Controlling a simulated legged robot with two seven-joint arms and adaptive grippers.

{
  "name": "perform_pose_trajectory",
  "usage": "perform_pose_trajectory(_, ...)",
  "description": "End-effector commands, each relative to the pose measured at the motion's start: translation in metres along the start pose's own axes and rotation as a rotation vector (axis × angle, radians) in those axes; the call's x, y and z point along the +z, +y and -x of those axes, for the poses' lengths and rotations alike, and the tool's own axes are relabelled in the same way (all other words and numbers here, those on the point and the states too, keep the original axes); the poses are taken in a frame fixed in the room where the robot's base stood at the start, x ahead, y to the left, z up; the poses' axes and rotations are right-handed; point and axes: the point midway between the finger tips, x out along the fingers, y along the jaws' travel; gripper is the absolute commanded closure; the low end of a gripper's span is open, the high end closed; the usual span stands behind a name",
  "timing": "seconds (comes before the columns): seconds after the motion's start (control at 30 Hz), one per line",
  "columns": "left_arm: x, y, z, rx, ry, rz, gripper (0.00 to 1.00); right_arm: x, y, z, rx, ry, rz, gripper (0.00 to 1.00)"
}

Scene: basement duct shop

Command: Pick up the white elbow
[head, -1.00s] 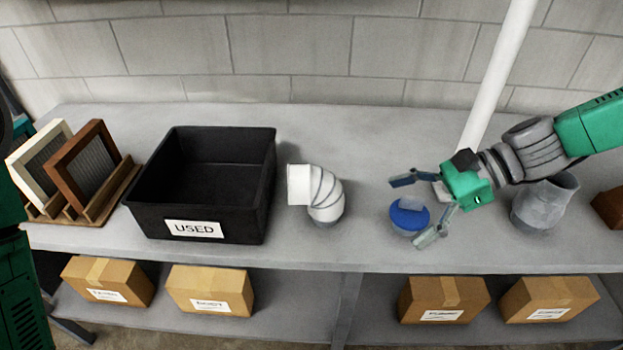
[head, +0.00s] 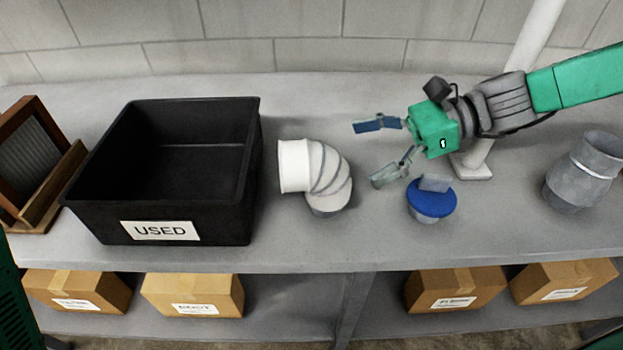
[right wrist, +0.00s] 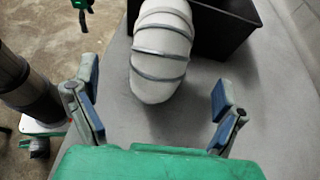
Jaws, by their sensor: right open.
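The white elbow (head: 318,172) stands on the grey bench just right of the black bin, its mouth facing left toward the bin. My right gripper (head: 372,153) is open and empty to the right of the elbow, apart from it, with its fingers pointing left. In the right wrist view the elbow (right wrist: 162,52) lies ahead of and between the two spread fingers of the right gripper (right wrist: 155,102).
A black bin labelled USED (head: 232,215) stands left of the elbow. A blue-topped round piece (head: 432,200) sits below my right gripper. A grey metal duct fitting (head: 583,172) is at right, a wooden filter rack (head: 50,195) at left. Cardboard boxes (head: 192,291) sit on the lower shelf.

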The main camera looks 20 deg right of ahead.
Motion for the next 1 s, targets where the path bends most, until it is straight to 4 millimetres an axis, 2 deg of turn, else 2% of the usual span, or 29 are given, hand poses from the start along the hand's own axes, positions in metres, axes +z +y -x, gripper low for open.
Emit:
perform_pose_trajectory(0.1, 0.001, 0.000, -0.009, 0.000, 0.000, -0.001, 0.04, -0.004, 0.000, -0.022, 0.003, 0.001, -0.003, 0.09)
perform_pose_trajectory(0.37, 0.001, 0.001, -0.014, 0.001, 0.000, -0.001, 0.04, -0.001, 0.000, -0.043, 0.001, 0.001, -0.001, 0.09)
perform_pose_trajectory(0.67, 0.001, 0.001, -0.026, 0.000, 0.000, -0.001, 0.04, 0.003, 0.000, -0.087, 0.003, 0.005, -0.001, 0.09)
perform_pose_trajectory(0.77, 0.001, 0.001, -0.027, 0.000, 0.000, -0.001, 0.04, 0.003, -0.001, -0.092, 0.001, 0.003, -0.001, 0.09)
perform_pose_trajectory(1.0, 0.001, 0.001, -0.026, 0.000, 0.000, -0.001, 0.04, 0.004, -0.001, -0.091, -0.001, 0.000, 0.000, 0.09)
